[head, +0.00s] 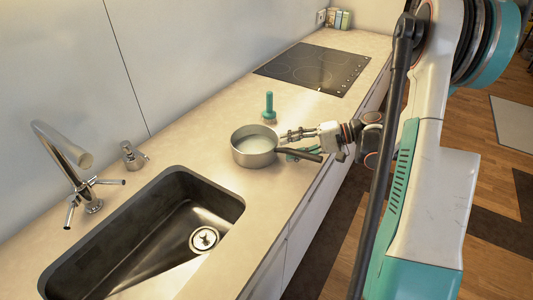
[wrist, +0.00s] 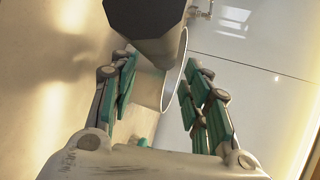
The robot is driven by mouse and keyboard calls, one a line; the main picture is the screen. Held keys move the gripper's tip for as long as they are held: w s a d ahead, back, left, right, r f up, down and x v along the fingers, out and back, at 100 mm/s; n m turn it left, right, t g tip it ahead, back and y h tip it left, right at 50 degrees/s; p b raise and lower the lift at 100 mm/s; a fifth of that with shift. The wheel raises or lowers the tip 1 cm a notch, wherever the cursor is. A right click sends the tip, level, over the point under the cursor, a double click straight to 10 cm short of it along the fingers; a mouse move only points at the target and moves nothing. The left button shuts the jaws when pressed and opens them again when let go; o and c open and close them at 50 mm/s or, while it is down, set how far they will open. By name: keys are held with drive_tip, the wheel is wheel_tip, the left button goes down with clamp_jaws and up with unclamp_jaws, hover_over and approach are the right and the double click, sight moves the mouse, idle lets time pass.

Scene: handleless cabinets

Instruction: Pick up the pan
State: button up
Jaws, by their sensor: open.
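The pan (head: 252,156) is a light metal pot standing upright on the counter, with a dark handle (head: 300,154) pointing right towards the counter's front edge. My gripper (head: 284,144) is open beside the pan's right side, close to the handle, with its fingers pointing towards the pan. In the wrist view my gripper (wrist: 160,66) has its teal-padded fingers spread apart, with part of the pan's pale wall (wrist: 153,88) showing between them. The dark handle (wrist: 148,20) shows large at the top, outside the fingers. I cannot tell whether a finger touches the pan.
A teal upright object (head: 269,107) stands just behind the pan. A black cooktop (head: 314,68) lies further back. A dark sink (head: 140,245), a faucet (head: 62,146) and a soap dispenser (head: 131,156) are at the front left. The counter between sink and pan is clear.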

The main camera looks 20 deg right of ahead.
sight(276, 151)
drive_tip(key=x, duration=0.2)
drive_tip(key=shift+w+a+f+b, duration=0.15)
drive_tip(key=shift+a+b, duration=0.15)
clamp_jaws()
idle(0.3)
